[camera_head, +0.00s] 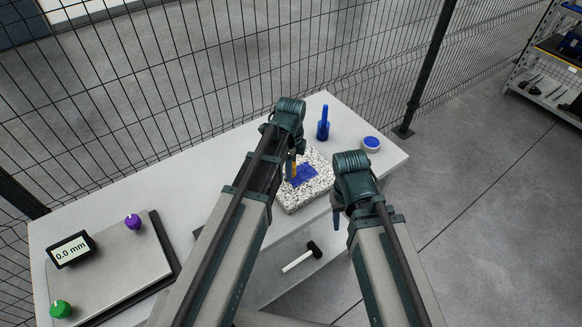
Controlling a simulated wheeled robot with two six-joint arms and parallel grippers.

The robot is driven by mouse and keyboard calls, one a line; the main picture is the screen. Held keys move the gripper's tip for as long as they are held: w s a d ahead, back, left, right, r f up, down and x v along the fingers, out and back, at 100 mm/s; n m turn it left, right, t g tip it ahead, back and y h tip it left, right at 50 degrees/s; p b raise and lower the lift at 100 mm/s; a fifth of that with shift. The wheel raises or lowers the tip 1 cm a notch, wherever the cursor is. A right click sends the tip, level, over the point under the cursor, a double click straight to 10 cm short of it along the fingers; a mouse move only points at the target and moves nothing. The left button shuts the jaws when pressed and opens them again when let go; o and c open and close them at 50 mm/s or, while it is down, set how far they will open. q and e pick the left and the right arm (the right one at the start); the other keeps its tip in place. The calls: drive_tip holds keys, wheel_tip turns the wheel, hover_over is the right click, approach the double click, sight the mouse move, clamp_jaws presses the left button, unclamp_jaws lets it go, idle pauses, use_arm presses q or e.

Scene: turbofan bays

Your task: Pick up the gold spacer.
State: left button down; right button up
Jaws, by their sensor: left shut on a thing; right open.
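The gold spacer (293,170) shows as a small gold sliver at the tip of my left gripper (291,168). My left gripper is shut on it, over the speckled granite block (316,190). Much of the spacer is hidden by the gripper and arm, and I cannot tell whether it touches the block. My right gripper (337,212) is open and empty, just off the right side of the block.
A blue patch (304,175) marks the block's top. A blue bottle (323,124) and a round blue-filled dish (371,144) stand behind. A hammer (302,257) lies in front. A grey plate (110,268) with a "0.0 mm" display (71,249), purple knob (133,221) and green knob (60,309) is left.

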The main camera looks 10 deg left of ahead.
use_arm(q)
drive_tip(key=s+d+r, duration=0.1)
drive_tip(key=s+d, duration=0.2)
drive_tip(key=s, duration=0.4)
drive_tip(key=s+d+r+p, duration=0.1)
drive_tip(key=s+d, duration=0.3)
drive_tip(key=s, duration=0.3)
drive_tip(key=shift+s+d, duration=0.15)
use_arm(e)
wheel_tip(320, 180, up, 2)
drive_tip(key=shift+r, duration=0.1)
use_arm(q)
drive_tip(key=shift+w+a+f+b, duration=0.65)
drive_tip(key=shift+w+a, duration=0.6)
drive_tip(key=shift+w, duration=1.15)
drive_tip(key=shift+w+a+f+b, duration=0.6)
drive_tip(key=shift+w+a, duration=0.6)
drive_tip(key=shift+w, duration=1.15)
drive_tip(key=shift+w+a+f+b, duration=0.65)
drive_tip(key=shift+w+a, duration=0.6)
drive_tip(key=shift+w, duration=1.15)
use_arm(e)
drive_tip(key=shift+f, duration=1.95)
use_arm(q)
drive_tip(key=shift+f+b, duration=0.5)
drive_tip(key=shift+b, duration=0.05)
use_arm(e)
drive_tip(key=shift+f, duration=0.55)
